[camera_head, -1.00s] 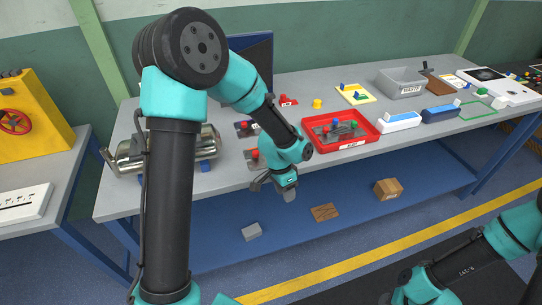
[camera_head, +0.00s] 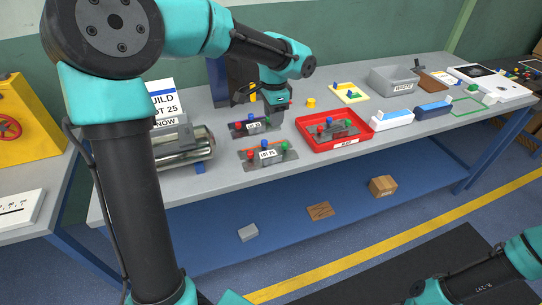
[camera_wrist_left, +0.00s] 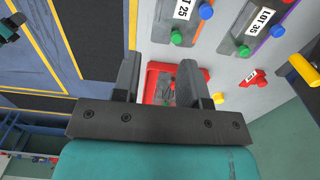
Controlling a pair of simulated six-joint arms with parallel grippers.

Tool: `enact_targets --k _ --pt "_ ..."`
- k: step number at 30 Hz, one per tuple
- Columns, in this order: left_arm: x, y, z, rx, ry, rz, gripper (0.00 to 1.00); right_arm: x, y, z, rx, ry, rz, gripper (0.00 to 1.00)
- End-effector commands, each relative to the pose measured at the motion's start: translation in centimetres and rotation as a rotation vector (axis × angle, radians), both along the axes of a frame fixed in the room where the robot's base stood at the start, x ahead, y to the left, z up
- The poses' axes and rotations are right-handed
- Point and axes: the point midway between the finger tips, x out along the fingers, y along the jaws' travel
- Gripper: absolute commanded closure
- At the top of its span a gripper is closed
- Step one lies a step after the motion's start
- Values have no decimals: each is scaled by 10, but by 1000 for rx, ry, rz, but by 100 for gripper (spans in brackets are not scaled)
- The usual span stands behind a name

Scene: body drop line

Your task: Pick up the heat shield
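No part is marked as a heat shield; the likely ones are flat plates with coloured knobs. One plate tagged LOT 25 (camera_head: 268,155) lies at the table's front edge, and one tagged LOT 35 (camera_head: 254,127) lies behind it. Both also show in the left wrist view, the LOT 25 plate (camera_wrist_left: 181,20) and the LOT 35 plate (camera_wrist_left: 262,22). A third plate (camera_head: 338,131) lies in a red tray (camera_head: 352,147). My left gripper (camera_head: 276,117) is above the table by the LOT 35 plate. In the left wrist view its fingers (camera_wrist_left: 163,82) are apart and empty. My right gripper is outside the views.
A shiny metal cylinder (camera_head: 180,148) lies at the table's left end, before a partly hidden sign (camera_head: 165,100) reading "25" and "NOW". A yellow cylinder (camera_head: 311,102) stands behind the tray.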

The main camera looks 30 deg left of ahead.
Motion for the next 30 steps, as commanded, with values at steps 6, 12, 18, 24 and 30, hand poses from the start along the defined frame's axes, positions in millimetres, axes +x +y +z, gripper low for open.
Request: enact_targets --k 6,12,18,24,30 --pt "0 0 -8 0 1 0 61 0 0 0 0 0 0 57" --pt "0 0 -38 -1 3 1 61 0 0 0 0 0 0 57" --pt "-1 0 -72 -1 5 0 61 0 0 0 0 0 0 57" --pt "0 -1 -105 -1 3 0 61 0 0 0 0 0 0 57" --pt "0 -1 -123 -1 0 1 61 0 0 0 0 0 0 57"
